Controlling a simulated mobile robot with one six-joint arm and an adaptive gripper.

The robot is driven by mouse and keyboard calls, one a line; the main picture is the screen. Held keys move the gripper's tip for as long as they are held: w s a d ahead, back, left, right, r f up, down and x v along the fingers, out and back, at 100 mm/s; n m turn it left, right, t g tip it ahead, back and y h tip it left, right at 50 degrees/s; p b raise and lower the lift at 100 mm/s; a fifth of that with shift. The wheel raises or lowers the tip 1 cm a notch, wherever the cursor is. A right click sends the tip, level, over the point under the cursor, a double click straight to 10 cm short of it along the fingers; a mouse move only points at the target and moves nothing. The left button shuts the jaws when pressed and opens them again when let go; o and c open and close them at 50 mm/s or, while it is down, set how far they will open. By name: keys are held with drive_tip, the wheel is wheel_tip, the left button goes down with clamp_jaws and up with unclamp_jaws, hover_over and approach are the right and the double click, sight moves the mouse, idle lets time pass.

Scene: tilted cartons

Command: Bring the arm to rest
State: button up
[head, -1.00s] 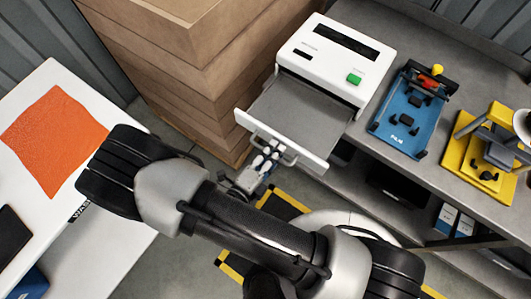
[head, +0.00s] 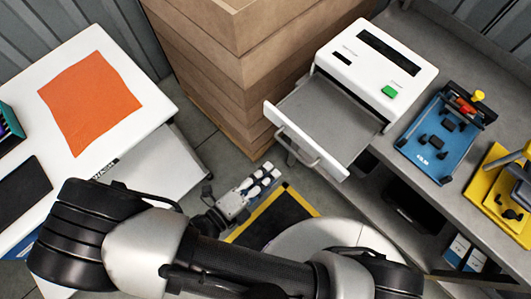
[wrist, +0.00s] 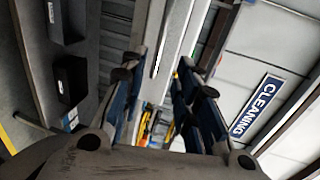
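My gripper (head: 262,180) hangs in the open space left of the white machine (head: 378,62), below and apart from its drawer handle (head: 303,150). In the wrist view my gripper (wrist: 163,85) has its two blue-sided fingers apart, with nothing held between them. The machine's grey drawer (head: 325,118) is pulled out and looks empty. My arm crosses the bottom of the head view and hides part of the floor.
A white table (head: 128,68) with an orange cloth (head: 92,100) stands at left. Stacked cartons (head: 225,75) rise behind. The grey bench (head: 440,60) at right carries a blue fixture (head: 437,138) and a yellow one (head: 500,190). A CLEANING sign (wrist: 257,107) shows in the wrist view.

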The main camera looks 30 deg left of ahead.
idle(0.3)
drive_tip(key=w+d+r+m+g+h, duration=0.25)
drive_tip(key=d+r+m+g, duration=0.4)
drive_tip(key=m, duration=0.55)
drive_tip(key=w+d+r+m+g+h, duration=0.1)
drive_tip(key=w+d+r+m+g, duration=0.45)
drive_tip(key=m, duration=0.65)
drive_tip(key=s+d+r+m+t+y+b, duration=0.1)
drive_tip(key=d+r+m+y, duration=0.3)
drive_tip(key=m, duration=0.9)
drive_tip(key=s+d+r+m+t+y+b, duration=0.1)
drive_tip(key=d+r+m+y, duration=0.4)
drive_tip(key=m, duration=0.8)
drive_tip(key=s+d+r, duration=0.1)
drive_tip(key=d+r, duration=0.2)
drive_tip(key=r, duration=0.2)
drive_tip(key=shift+s+d+r, duration=0.25)
drive_tip(key=shift+s+r, duration=0.1)
drive_tip(key=shift+r, duration=0.05)
